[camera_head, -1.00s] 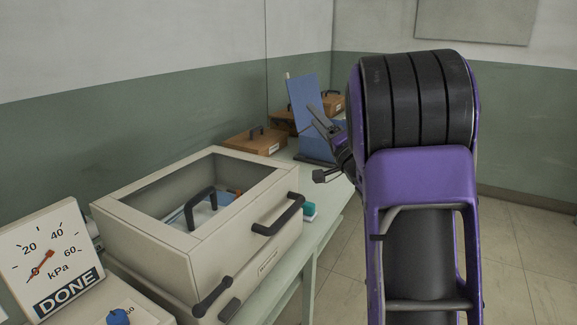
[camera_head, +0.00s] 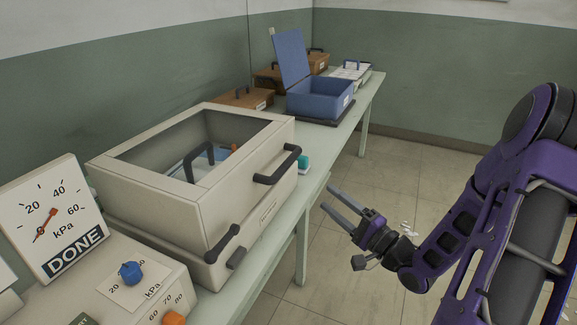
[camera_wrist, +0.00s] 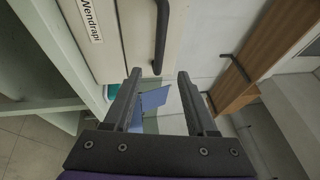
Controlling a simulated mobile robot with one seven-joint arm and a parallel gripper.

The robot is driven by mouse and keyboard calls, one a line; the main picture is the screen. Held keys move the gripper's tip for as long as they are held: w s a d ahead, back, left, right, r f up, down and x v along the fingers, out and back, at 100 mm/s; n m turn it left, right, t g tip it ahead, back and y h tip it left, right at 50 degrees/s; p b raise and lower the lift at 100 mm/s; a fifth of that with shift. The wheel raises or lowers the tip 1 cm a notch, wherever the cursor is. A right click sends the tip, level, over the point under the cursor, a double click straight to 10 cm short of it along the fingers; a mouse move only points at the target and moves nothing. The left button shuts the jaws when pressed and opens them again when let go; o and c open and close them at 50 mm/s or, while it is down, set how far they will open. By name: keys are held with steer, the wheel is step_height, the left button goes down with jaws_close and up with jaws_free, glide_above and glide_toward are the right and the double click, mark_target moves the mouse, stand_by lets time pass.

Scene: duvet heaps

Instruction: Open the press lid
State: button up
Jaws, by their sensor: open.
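The press (camera_head: 150,215) is a large cream box at the left of the head view. Its lid (camera_head: 255,165) is down and has a big see-through window. A dark bar handle (camera_head: 278,165) sits on the lid's front face; a dark bar handle also shows at the top of the wrist view (camera_wrist: 160,35). A dark lever (camera_head: 222,243) is at the near front corner. My gripper (camera_head: 327,197) is open and empty, in the air right of the press and apart from the handle. Its two fingers also show in the wrist view (camera_wrist: 159,75).
A gauge (camera_head: 55,215) reading near zero over a DONE sign stands left, beside a panel with a blue knob (camera_head: 130,271). Behind the press on the bench are an open blue box (camera_head: 320,100) and brown boxes (camera_head: 243,98).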

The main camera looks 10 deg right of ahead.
mark_target(287, 164)
steer(key=b+x, duration=0.1)
steer(key=x, duration=1.5)
jaws_close()
stand_by(0.8)
